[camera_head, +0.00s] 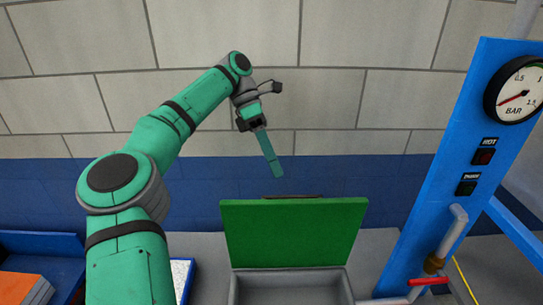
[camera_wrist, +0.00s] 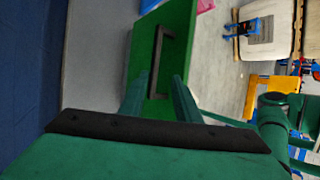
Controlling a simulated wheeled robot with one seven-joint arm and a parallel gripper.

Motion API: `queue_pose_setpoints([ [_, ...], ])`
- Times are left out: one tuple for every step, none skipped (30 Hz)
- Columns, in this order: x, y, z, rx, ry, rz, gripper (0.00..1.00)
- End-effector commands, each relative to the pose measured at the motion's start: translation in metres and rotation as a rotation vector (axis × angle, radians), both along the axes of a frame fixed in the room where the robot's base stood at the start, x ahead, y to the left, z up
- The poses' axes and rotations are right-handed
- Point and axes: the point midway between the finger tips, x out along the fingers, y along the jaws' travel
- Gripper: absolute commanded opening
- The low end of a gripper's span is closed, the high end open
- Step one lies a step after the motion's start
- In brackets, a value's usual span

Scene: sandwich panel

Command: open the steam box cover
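The steam box cover (camera_head: 294,234) is a green panel standing raised, nearly upright, at the back of the grey steam box (camera_head: 290,289), whose inside shows from above. The top of the cover's dark handle (camera_head: 292,196) shows just over its upper edge. My gripper (camera_head: 278,173) hangs above and behind the cover, fingers pointing down, apart from it in the head view. In the wrist view, the two teal fingers are spread with nothing held between them. The cover (camera_wrist: 178,35) and its handle (camera_wrist: 157,62) lie beyond the fingertips.
A blue post (camera_head: 440,150) with a pressure gauge (camera_head: 516,92), buttons and a red-handled valve (camera_head: 429,282) stands right of the box. A blue bin (camera_head: 50,245) with an orange item is at the left. A brick wall is behind.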

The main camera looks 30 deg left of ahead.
Motion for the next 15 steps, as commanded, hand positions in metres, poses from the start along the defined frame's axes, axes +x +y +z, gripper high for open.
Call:
queue_pose_setpoints([
  [0.001, 0.002, 0.004, 0.003, 0.001, 0.000, 0.30],
  [0.002, 0.003, 0.006, 0.002, 0.002, 0.001, 0.30],
  [0.002, 0.004, 0.008, 0.002, 0.000, -0.001, 0.30],
  [0.002, 0.006, 0.009, 0.002, 0.000, 0.001, 0.30],
  [0.003, 0.007, 0.011, 0.002, -0.001, 0.001, 0.30],
  [0.003, 0.008, 0.013, 0.002, -0.003, 0.000, 0.30],
  [0.003, 0.008, 0.014, 0.001, -0.004, 0.000, 0.30],
  [0.003, 0.009, 0.015, 0.001, -0.005, 0.001, 0.30],
  [0.003, 0.010, 0.016, 0.001, -0.004, 0.002, 0.30],
  [0.003, 0.010, 0.017, 0.000, -0.005, 0.001, 0.30],
  [0.004, 0.010, 0.018, 0.000, -0.007, 0.001, 0.30],
  [0.004, 0.011, 0.018, 0.000, -0.008, 0.001, 0.30],
  [0.004, 0.011, 0.019, 0.000, -0.008, 0.000, 0.30],
  [0.004, 0.011, 0.019, 0.000, -0.008, 0.000, 0.30],
  [0.004, 0.011, 0.019, 0.000, -0.008, 0.000, 0.30],
])
